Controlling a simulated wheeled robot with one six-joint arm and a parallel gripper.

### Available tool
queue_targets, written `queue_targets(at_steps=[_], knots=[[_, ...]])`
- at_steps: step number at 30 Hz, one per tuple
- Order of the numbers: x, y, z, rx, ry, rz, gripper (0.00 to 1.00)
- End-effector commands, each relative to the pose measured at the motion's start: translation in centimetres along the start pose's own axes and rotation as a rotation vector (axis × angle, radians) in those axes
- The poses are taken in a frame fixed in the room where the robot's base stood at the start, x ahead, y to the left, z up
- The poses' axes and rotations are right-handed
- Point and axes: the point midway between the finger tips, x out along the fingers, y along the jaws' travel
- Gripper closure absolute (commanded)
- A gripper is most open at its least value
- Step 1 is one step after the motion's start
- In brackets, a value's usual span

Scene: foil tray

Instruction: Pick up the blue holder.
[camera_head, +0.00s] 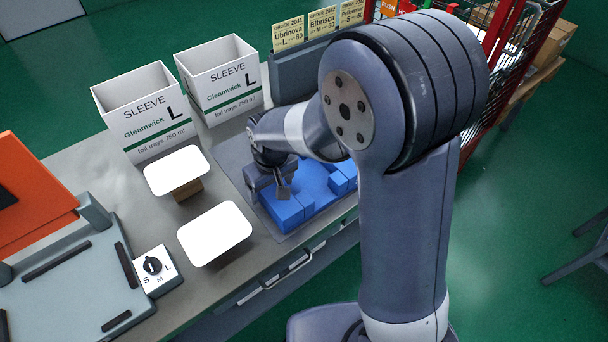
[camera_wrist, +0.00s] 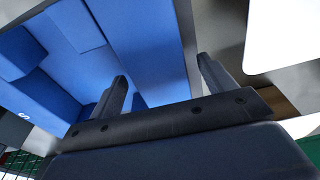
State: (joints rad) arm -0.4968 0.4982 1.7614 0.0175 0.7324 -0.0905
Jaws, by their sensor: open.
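The blue holder (camera_head: 318,184) lies on a grey mat on the bench in the head view, with block-like raised parts. It fills the upper left of the wrist view (camera_wrist: 140,45), where a white letter shows on its left part. My gripper (camera_head: 270,190) is at the holder's left edge in the head view, partly in front of it. In the wrist view the jaws (camera_wrist: 165,85) are apart, one finger over the holder and the other beyond its wall, over the grey surface. Whether the fingers touch the wall cannot be told. My arm hides the holder's right end.
Two white sleeve boxes (camera_head: 145,112) marked L stand at the back left. Two white plates (camera_head: 215,233) on stands are left of the holder. A dial (camera_head: 153,265) and a grey machine (camera_head: 75,290) are at lower left. A card rack (camera_head: 292,85) stands behind.

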Motion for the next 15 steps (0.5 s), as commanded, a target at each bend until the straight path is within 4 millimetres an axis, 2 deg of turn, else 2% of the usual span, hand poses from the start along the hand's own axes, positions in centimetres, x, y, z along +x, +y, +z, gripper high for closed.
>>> queue_targets(at_steps=[4,12,15], knots=[[1.35,-0.01,0.07,0.0,-0.002,0.0,0.21],[1.56,-0.01,0.04,0.0,0.0,0.0,0.21],[1.55,-0.01,0.04,0.0,0.0,0.0,0.3]])
